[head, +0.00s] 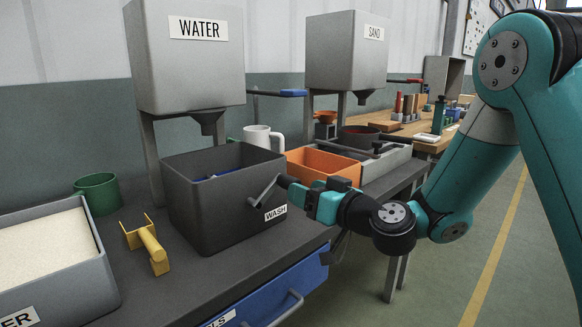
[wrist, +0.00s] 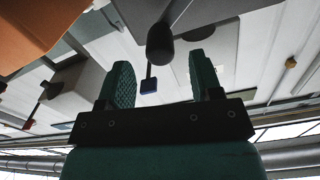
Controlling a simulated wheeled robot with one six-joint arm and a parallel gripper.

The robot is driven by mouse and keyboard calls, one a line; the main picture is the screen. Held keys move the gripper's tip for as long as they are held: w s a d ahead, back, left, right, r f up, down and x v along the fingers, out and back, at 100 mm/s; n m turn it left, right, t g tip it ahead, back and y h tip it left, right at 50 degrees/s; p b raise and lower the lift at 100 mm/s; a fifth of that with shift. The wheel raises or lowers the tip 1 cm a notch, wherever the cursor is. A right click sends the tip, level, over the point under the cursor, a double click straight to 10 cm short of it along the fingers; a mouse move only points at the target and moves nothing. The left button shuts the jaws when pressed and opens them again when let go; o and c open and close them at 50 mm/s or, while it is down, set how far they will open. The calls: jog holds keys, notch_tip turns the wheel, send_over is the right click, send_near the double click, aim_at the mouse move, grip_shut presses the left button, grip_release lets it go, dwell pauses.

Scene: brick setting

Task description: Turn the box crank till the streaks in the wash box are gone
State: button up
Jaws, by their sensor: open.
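The dark grey wash box (head: 215,205), labelled WASH, stands on the bench under the water hopper. Its crank (head: 263,191) sticks out from the front wall, near the right corner. In the wrist view the dark crank knob (wrist: 160,45) lies in line with the gap between my fingers. My gripper (head: 293,189) is open at the crank's outer end, and in the wrist view its two green fingers (wrist: 161,75) stand apart. I cannot tell whether either finger touches the knob. Something blue shows inside the box; streaks cannot be made out, and the floor of the box is hidden.
The water hopper (head: 195,65) and sand hopper (head: 345,50) stand behind. An orange bin (head: 318,163) is just right of the wash box. A yellow-handled tool (head: 148,243), green cup (head: 99,192) and pale-filled tray (head: 88,270) lie left. A blue drawer (head: 275,290) is below.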

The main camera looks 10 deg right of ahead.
aim_at(273, 192)
jog(key=p+x, duration=0.2)
jog(key=x, duration=0.2)
jog(key=shift+w+a+r, duration=0.1)
jog(key=shift+r, duration=0.05)
jog(key=shift+w+a, duration=0.25)
jog(key=shift+w, duration=0.2)
